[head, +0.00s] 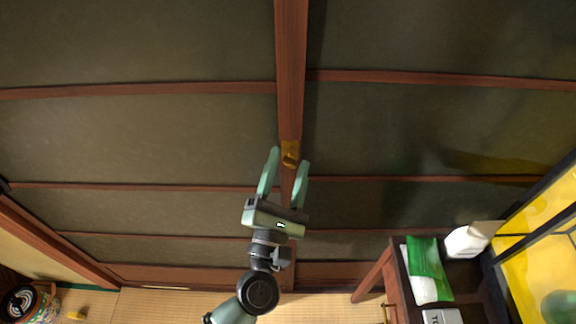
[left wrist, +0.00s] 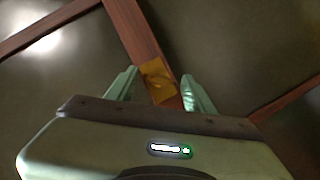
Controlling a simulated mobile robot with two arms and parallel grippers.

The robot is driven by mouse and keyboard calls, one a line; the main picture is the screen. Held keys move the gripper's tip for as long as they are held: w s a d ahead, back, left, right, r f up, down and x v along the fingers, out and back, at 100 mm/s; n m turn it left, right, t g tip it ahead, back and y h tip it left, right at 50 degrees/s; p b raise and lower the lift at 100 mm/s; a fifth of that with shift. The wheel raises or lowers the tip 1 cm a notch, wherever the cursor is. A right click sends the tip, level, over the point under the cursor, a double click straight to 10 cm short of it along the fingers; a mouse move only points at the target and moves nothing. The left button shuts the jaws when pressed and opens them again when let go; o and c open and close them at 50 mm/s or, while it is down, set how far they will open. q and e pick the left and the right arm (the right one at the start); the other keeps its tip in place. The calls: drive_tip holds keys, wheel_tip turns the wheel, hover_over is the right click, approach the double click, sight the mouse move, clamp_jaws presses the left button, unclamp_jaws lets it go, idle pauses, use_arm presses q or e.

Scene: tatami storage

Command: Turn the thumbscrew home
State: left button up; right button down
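The thumbscrew (head: 289,158) is a small brass piece on a brass plate (head: 290,146), set on the upright red-brown post between the dark panels. In the left wrist view the brass plate (left wrist: 158,80) shows between the fingers, and the screw is hard to tell from it. My left gripper (head: 288,163) is open, its two green fingers apart on either side of the thumbscrew. In the left wrist view my left gripper (left wrist: 160,88) shows a gap between each finger and the brass. My right gripper is not in view.
The post (head: 291,60) and thin rails divide the dark panels. At lower right a wooden stand (head: 398,262) holds a green and white packet (head: 428,268) and a white container (head: 468,240). A patterned round item (head: 22,302) is at lower left. Tatami floor (head: 150,303) shows below.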

use_arm(q)
drive_tip(key=shift+s+a+f+b, duration=0.1)
drive_tip(key=shift+s+f+b, duration=0.15)
drive_tip(key=shift+s+b, duration=0.1)
drive_tip(key=b+v, duration=0.2)
drive_tip(key=v, duration=0.5)
drive_tip(key=shift+b, duration=0.3)
drive_tip(key=shift+r, duration=0.15)
